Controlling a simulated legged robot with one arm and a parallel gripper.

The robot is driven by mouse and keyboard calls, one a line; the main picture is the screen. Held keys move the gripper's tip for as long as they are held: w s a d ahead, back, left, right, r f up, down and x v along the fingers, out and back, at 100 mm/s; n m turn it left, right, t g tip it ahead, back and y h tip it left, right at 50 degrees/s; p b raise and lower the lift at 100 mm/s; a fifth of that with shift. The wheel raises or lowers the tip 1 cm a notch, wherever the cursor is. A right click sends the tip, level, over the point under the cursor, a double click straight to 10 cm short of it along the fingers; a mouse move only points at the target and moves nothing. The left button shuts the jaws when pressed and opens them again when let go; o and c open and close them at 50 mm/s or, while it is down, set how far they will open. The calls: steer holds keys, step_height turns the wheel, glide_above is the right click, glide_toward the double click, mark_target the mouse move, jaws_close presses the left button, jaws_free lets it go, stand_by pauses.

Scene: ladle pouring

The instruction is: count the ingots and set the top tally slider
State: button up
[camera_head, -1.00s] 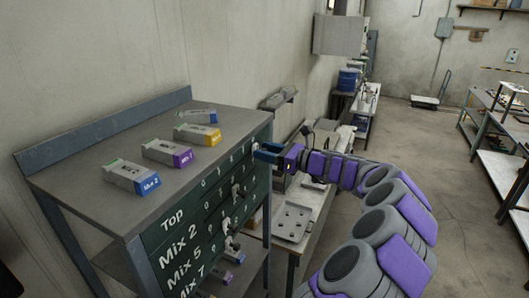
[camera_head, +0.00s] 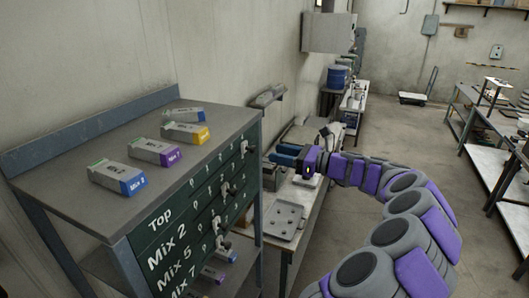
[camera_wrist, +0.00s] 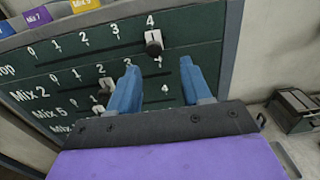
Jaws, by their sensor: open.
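Several grey ingots lie on the cabinet top: one blue-ended marked Mix 2 (camera_head: 122,176), one purple-ended marked Mix 7 (camera_head: 156,152), one yellow-ended (camera_head: 188,133) and one blue-ended at the back (camera_head: 184,115). The dark green tally panel (camera_head: 185,215) is on the cabinet's front. The Top row's slider knob (camera_wrist: 153,42) stands at 4, the right end of its scale; it also shows in the head view (camera_head: 244,147). My gripper (camera_head: 284,154) is open and empty, apart from the panel. Its blue fingers show in the wrist view (camera_wrist: 160,82), below the top knob.
Lower sliders include the Mix 2 knob (camera_wrist: 106,84), left of my fingers. More ingots (camera_head: 212,273) sit on a shelf below the panel. A workbench with a grey plate (camera_head: 284,222) stands right of the cabinet.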

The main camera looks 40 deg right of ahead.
steer(key=v, duration=0.8)
steer(key=shift+s, duration=0.25)
